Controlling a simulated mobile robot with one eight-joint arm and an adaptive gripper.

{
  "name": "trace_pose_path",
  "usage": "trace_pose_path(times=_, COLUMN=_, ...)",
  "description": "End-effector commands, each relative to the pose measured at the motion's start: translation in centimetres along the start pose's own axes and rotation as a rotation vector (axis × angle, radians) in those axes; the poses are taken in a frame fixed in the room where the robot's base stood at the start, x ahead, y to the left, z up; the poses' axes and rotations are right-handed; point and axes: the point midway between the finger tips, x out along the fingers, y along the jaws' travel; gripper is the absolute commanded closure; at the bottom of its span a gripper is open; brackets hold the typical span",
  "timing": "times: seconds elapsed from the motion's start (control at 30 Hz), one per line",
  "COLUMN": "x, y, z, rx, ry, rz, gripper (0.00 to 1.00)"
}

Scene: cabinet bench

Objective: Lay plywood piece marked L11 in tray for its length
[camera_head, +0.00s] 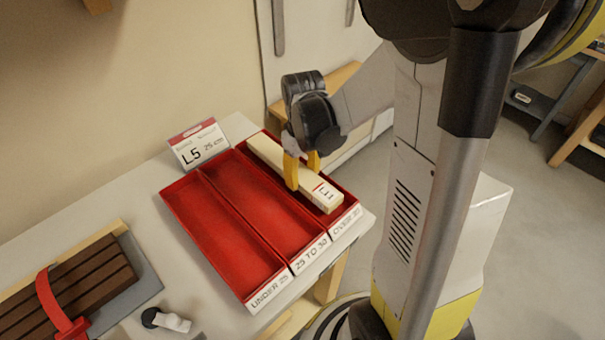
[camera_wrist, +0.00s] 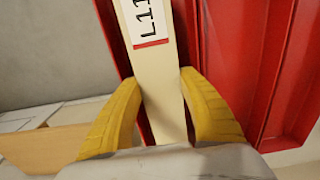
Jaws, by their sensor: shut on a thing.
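The pale plywood piece marked L11 (camera_head: 273,156) lies lengthwise in or just over the right compartment of the red tray (camera_head: 216,232), the one labelled OVER 30. Whether it touches the compartment floor I cannot tell. My gripper (camera_head: 302,175) points down with its yellow fingers shut on the piece near its middle. In the wrist view, the piece (camera_wrist: 154,60) runs between the two fingertips (camera_wrist: 160,80), its L11 label at the top. The left and middle compartments, labelled UNDER 25 and 25 TO 30, are empty.
A sign reading L5, 25 cm (camera_head: 198,147) stands behind the tray's far left end. Dark brown slats with a red strap (camera_head: 62,300) lie at lower left. A small black and white object (camera_head: 168,320) is near the front. Bare bench lies left of the tray.

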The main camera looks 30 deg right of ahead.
Motion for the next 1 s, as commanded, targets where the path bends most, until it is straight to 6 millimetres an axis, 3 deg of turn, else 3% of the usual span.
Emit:
trace_pose_path(times=0.67, x=0.56, y=-0.01, z=0.18, rx=0.000, ry=0.000, rz=0.000, gripper=0.93)
trace_pose_path(times=0.7, x=0.56, y=-0.01, z=0.18, rx=0.000, ry=0.000, rz=0.000, gripper=0.46)
trace_pose_path(times=0.77, x=0.56, y=-0.01, z=0.18, rx=0.000, ry=0.000, rz=0.000, gripper=0.28)
trace_pose_path(times=1.0, x=0.58, y=-0.01, z=0.19, rx=0.000, ry=0.000, rz=0.000, gripper=0.30)
